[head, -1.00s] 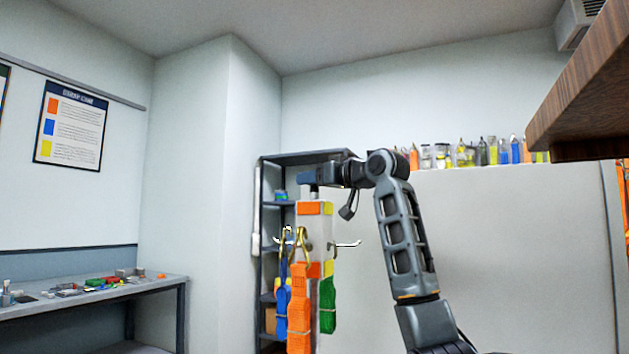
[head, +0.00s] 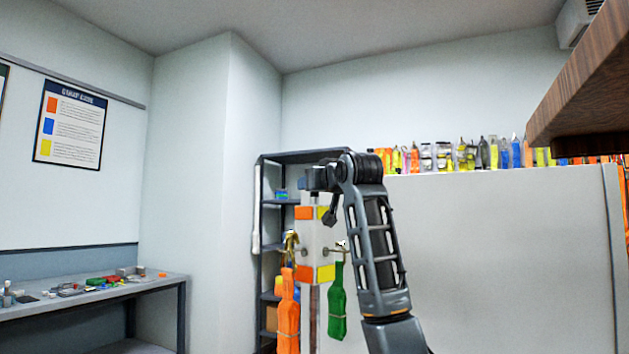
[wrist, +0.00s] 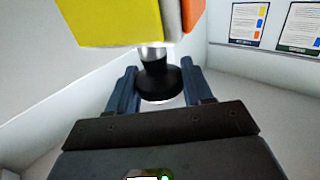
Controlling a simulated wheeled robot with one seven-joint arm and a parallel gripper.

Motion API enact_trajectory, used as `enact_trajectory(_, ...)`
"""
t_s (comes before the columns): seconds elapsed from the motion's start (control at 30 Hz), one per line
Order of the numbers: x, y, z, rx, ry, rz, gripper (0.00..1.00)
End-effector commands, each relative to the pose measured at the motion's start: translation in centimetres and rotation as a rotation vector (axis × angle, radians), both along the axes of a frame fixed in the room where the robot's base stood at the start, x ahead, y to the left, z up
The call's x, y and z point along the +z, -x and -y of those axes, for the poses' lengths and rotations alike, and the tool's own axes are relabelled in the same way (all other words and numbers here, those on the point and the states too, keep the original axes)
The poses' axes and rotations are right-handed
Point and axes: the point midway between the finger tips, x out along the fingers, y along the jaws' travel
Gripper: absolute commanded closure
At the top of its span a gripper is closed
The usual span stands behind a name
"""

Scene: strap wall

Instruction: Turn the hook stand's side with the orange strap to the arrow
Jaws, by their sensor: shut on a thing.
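The hook stand (head: 318,236) is a white block on a post, with orange and yellow patches on two visible sides. The orange strap (head: 288,312) hangs from a brass hook on its left side, and a green strap (head: 337,303) hangs from a hook on the yellow side, facing right. My gripper (head: 316,180) is above the block. In the wrist view, its fingers are shut on the black top knob (wrist: 157,82), with the stand's yellow side (wrist: 108,22) beyond. The arrow is not visible in these views.
A dark shelf rack (head: 268,165) stands behind the stand. A wooden overhang (head: 585,90) is at upper right, and a workbench (head: 90,300) at left. A strap poster (head: 72,124) hangs on the left wall.

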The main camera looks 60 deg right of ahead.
Motion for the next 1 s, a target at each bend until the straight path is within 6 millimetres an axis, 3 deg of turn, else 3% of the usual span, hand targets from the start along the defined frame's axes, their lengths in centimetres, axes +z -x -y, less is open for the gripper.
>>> enact_trajectory(0.03,0.76,-0.14,-0.35,-0.039,0.006,0.008,1.0)
enact_trajectory(1.0,0.85,-0.22,-0.22,-0.937,0.011,0.007,1.0)
